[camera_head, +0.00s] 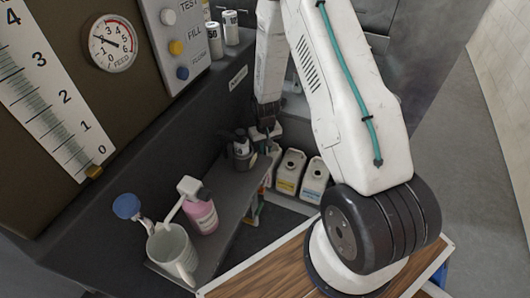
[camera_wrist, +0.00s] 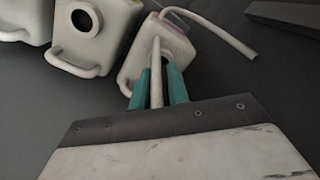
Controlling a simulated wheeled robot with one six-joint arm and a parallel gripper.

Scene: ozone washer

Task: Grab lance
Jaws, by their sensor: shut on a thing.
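In the wrist view, my gripper (camera_wrist: 159,80) has its two teal fingers closed on the lance (camera_wrist: 156,62), a thin pale rod standing between them. A pale curved tube (camera_wrist: 215,31) runs from near the lance's top to the right, its free end over the dark floor. A white jug (camera_wrist: 135,62) with an opening lies right behind the lance; whether the lance is inside it cannot be told. In the head view, my gripper (camera_head: 264,130) is small and dark, low at the far end of the shelf beside the jugs. The lance cannot be made out there.
White jugs with yellow (camera_head: 289,172) and blue (camera_head: 314,180) labels stand in the recess. A grey shelf (camera_head: 225,205) beside them carries a pink bottle (camera_head: 203,213), a white mug (camera_head: 172,252) and dark containers (camera_head: 242,150). The grey panel wall (camera_head: 150,135) is close on the left.

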